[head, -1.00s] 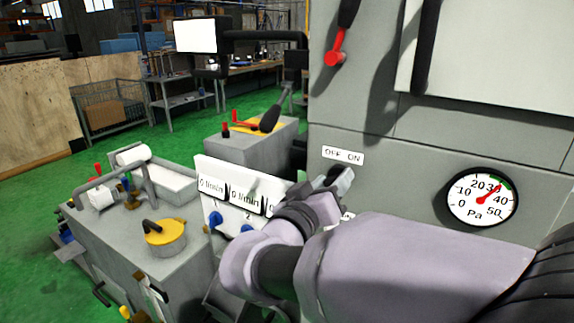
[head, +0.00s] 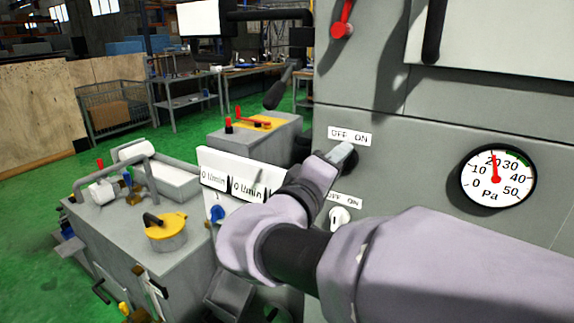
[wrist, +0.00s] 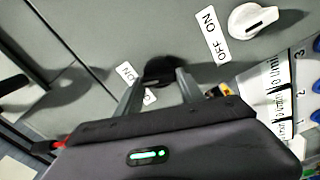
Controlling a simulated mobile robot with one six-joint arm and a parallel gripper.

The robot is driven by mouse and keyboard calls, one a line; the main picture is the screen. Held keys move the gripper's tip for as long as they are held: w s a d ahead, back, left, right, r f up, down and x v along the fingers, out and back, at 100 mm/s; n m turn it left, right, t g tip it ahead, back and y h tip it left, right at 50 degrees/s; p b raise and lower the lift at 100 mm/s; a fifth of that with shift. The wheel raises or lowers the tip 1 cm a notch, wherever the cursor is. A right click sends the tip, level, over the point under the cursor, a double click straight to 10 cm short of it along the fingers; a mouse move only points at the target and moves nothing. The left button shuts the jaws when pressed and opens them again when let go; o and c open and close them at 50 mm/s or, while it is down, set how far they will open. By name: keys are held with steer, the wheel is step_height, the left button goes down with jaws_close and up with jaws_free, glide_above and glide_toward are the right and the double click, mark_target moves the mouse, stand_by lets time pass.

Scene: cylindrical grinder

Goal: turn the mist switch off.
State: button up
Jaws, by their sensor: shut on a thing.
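A black rotary switch (wrist: 158,70) sits on the grey machine panel, below the upper OFF ON label (head: 350,137). No word that I can read names it as the mist switch. My gripper (head: 343,155) is at this switch, with its two fingers on either side of the knob in the wrist view (wrist: 160,80). It is shut on the knob. In the head view the gripper hides most of the knob, so I cannot tell its exact angle. The round Pa gauge (head: 497,180) to the right has its red needle near 20.
A white knob (head: 340,216) with its own OFF ON label sits just below, close to my wrist; it also shows in the wrist view (wrist: 253,21). A white flow panel (head: 232,170) with blue knobs stands left. A red-knobbed lever (head: 341,30) is above.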

steer(key=shift+f+n, duration=0.1)
steer(key=shift+n, duration=1.7)
steer(key=o, duration=1.3)
steer(key=p+v, duration=0.3)
steer(key=v, duration=1.4)
steer(key=shift+s+a, duration=0.1)
steer(key=shift+s, duration=0.05)
